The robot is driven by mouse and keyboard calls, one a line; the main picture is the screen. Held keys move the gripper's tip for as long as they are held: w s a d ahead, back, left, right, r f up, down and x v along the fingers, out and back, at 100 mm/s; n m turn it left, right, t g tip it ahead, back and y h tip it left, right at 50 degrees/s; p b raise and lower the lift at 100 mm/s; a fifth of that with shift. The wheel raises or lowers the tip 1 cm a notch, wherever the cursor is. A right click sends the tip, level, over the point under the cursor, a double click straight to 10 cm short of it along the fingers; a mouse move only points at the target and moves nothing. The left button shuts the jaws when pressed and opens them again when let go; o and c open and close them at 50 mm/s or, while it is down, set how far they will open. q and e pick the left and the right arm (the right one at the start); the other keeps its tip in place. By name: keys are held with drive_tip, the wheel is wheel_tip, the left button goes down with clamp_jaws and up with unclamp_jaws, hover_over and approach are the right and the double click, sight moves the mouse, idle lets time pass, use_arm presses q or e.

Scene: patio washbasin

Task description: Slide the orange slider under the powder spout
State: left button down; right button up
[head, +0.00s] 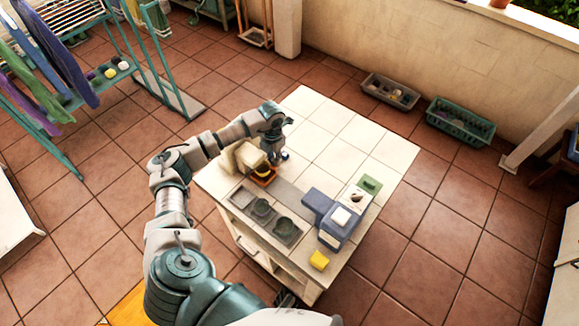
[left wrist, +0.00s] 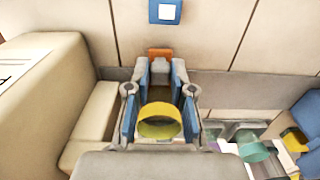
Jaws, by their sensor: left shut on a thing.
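The orange slider (head: 264,180) is on the white-tiled counter, with a yellow round cup (head: 263,169) over it. The cup shows as a yellow ring (left wrist: 160,121) in the left wrist view. My left gripper (head: 274,156) reaches down at the slider's upper right side. Its fingers are shut on an orange part (left wrist: 160,53) that shows between the tips, seemingly the slider. A cream box (head: 246,156), seemingly the powder dispenser, stands left of the gripper and close to the cup. I cannot make out its spout. My right gripper is not in view.
A grey tray with round dishes (head: 242,194) lies below the slider. A small blue-and-white square (left wrist: 165,11) lies beyond the fingers. The upper tiles are clear.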

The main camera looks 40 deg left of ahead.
use_arm(q)
drive_tip(key=shift+a+f, duration=0.15)
drive_tip(key=shift+a, duration=0.85)
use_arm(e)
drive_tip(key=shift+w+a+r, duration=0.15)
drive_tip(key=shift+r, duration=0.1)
use_arm(q)
drive_tip(key=shift+d, duration=0.15)
drive_tip(key=c, duration=1.1)
unclamp_jaws()
drive_tip(key=shift+o, duration=0.5)
drive_tip(key=shift+a, duration=0.35)
wheel_tip(320, 180, up, 12)
drive_tip(key=shift+f, duration=0.15)
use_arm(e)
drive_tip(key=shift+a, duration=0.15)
use_arm(q)
drive_tip(key=shift+w, duration=0.1)
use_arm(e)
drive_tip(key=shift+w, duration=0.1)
use_arm(q)
drive_tip(key=shift+d, duration=0.2)
